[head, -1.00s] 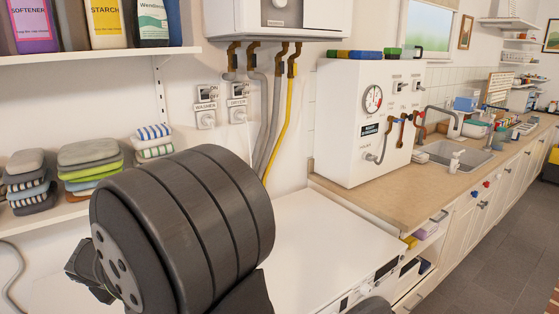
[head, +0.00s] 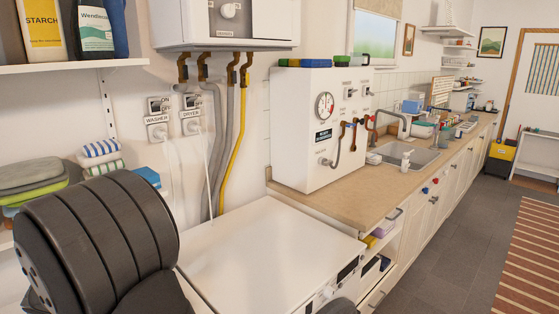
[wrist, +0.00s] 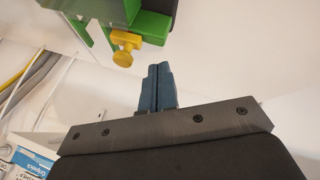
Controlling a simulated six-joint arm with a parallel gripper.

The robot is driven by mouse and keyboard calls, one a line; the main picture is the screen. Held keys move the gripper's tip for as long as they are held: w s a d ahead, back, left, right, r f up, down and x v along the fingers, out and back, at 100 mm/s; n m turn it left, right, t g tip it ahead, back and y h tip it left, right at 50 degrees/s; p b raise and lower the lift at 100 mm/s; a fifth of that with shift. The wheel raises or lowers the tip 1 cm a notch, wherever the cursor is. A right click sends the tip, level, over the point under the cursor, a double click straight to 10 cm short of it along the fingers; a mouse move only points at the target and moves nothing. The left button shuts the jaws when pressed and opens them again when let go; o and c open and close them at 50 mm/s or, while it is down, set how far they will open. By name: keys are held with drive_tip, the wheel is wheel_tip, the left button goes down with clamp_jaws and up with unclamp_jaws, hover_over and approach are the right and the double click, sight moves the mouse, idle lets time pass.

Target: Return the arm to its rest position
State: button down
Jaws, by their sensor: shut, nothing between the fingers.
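My gripper (wrist: 156,88) shows in the wrist view with its two blue-grey fingers pressed together and nothing between them. It points toward a plain pale surface. In the head view a dark, rounded link of my arm fills the lower left, and my gripper is not visible there. No shoe shows in either view.
A white appliance top (head: 265,250) lies right of my arm. A white box with a gauge (head: 310,130) stands on the wooden counter (head: 300,205). Folded cloths (head: 100,155) sit on a shelf at left. A green frame with a yellow knob (wrist: 124,50) is near my fingers.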

drive_tip(key=s+a+f+v, duration=0.1)
drive_tip(key=s+v, duration=0.1)
drive_tip(key=v, duration=1.1)
drive_tip(key=w+d+r+m+g, duration=0.1)
drive_tip(key=w+d+m+g, duration=0.2)
drive_tip(key=w, duration=0.5)
drive_tip(key=shift+w+d+r+m+y, duration=0.2)
drive_tip(key=shift+d+r+m+y, duration=0.15)
drive_tip(key=shift+m, duration=0.35)
idle(0.6)
drive_tip(key=shift+f, duration=0.1)
